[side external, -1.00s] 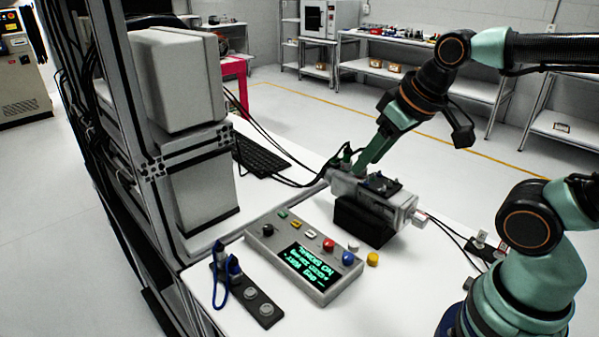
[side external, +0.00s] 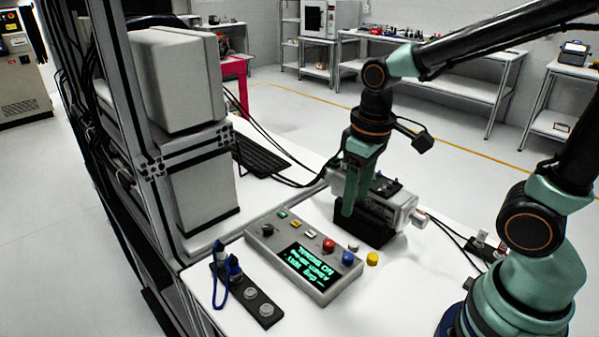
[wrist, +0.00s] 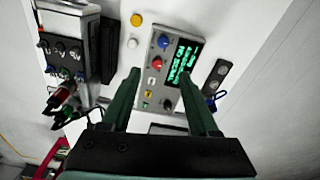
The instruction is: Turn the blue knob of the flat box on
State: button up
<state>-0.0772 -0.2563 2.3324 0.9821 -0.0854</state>
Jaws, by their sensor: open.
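The flat grey box (side external: 318,292) lies on the white table with a lit screen of green text. Its blue knob (side external: 348,258) is near the right end, beside a red knob (side external: 328,244). In the wrist view the blue knob (wrist: 163,41) is at the upper end of the box, beyond my fingertips. My gripper (side external: 347,212) points down, apart from the box and behind it in the side view. In the wrist view my gripper (wrist: 160,75) is open, its fingers framing part of the box near the red knob (wrist: 157,63). Nothing is between the fingers.
A yellow cap (side external: 372,258) and a white cap (side external: 353,245) are at the box's right end. A black strip with a blue cable (side external: 250,297) lies in front.

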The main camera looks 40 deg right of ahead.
aim_at(348, 255)
jog(key=shift+g, duration=0.5)
jog(key=f, duration=1.3)
jog(key=shift+a+f, duration=0.2)
jog(key=shift+f, duration=0.15)
grip_shut()
